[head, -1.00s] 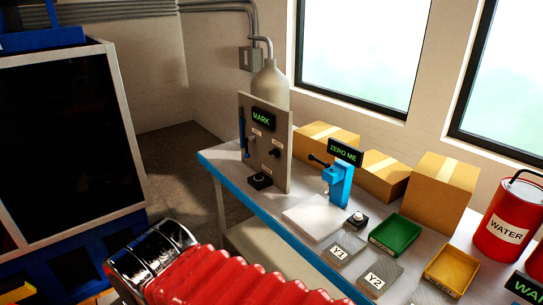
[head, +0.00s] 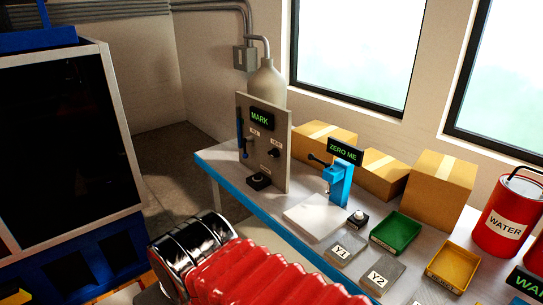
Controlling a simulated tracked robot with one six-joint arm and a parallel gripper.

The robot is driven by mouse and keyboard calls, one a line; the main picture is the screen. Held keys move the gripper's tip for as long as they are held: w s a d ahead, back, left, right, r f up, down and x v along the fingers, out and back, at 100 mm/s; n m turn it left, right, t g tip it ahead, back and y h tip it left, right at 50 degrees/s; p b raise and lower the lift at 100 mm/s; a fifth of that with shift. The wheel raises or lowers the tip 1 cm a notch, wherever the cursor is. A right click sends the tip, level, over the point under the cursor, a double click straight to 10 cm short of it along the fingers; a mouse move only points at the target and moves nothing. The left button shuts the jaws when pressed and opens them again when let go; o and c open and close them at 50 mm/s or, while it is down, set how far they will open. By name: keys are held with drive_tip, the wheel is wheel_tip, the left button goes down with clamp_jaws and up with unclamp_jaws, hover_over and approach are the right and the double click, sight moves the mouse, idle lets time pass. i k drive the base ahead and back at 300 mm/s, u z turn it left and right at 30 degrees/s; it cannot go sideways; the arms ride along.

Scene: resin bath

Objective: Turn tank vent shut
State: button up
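An upright grey panel (head: 282,130) stands at the far left end of the bench, with a green-lit MARK display (head: 261,118) at its top. A small black knob (head: 274,153) sits on its right half under a small label that seems to read VENT. How far the knob is turned is too small to tell. A grey tank (head: 267,82) stands behind the panel. My arm's red bellows and glossy black joint show in the lower foreground, well apart from the panel. My gripper is not in view.
A blue handle (head: 240,128) runs along the panel's left edge, and a black button box (head: 259,181) sits before it. A blue ZERO ME stand (head: 341,183), cardboard boxes (head: 440,185), trays and a red WATER can (head: 505,215) fill the bench to the right.

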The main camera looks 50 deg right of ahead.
sight(274, 153)
drive_tip(key=u, duration=0.05)
drive_tip(key=i, duration=1)
drive_tip(key=z, duration=0.05)
